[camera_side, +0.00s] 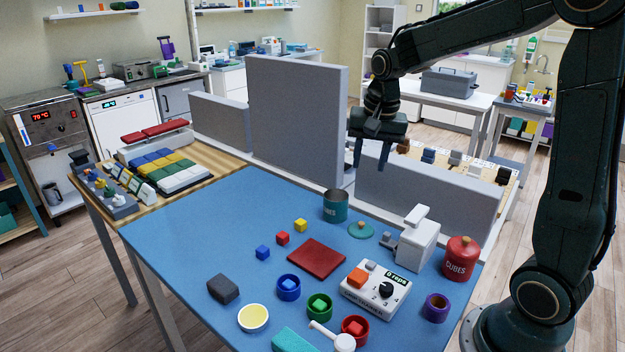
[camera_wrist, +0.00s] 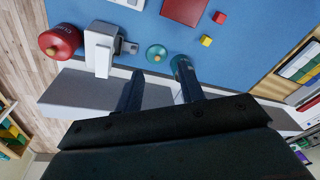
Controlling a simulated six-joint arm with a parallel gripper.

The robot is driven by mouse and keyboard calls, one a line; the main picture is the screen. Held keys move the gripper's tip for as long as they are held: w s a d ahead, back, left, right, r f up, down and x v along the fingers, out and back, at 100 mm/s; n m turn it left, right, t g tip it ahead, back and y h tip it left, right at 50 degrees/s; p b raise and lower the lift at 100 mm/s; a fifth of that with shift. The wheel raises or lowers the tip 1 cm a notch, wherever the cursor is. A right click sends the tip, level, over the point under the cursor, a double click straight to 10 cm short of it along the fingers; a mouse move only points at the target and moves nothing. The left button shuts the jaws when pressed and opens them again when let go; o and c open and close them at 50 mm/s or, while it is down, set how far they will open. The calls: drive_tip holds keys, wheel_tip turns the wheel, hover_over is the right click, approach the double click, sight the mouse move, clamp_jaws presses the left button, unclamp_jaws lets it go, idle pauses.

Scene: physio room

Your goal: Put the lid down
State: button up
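A small teal lid with a tan knob (camera_side: 361,231) lies flat on the blue table, knob up; it also shows in the wrist view (camera_wrist: 156,53). Just left of it in the side view stands an open teal tin with lettering (camera_side: 335,206), partly hidden by a finger in the wrist view (camera_wrist: 180,64). My gripper (camera_side: 370,162) is raised near the grey partitions, well clear of the lid. Its fingers are apart with nothing held between them, as the wrist view also shows (camera_wrist: 160,88).
A tall grey panel (camera_side: 297,115) and a low panel (camera_side: 430,200) line the table's back edge. A white dispenser (camera_side: 416,245) and a closed red jar (camera_side: 461,258) stand right of the lid. A red mat (camera_side: 316,258), coloured cubes and cups occupy the front.

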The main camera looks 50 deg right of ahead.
drive_tip(key=s+a+r+n+t, duration=0.2)
drive_tip(key=s+a+n, duration=0.3)
drive_tip(key=s, duration=0.4)
drive_tip(key=s+a+r+n+t, duration=0.2)
drive_tip(key=s+a+n, duration=0.4)
drive_tip(key=s, duration=0.4)
drive_tip(key=shift+s+a+r+y, duration=0.15)
drive_tip(key=shift+a+r+y, duration=0.15)
drive_tip(key=shift+a+r, duration=0.1)
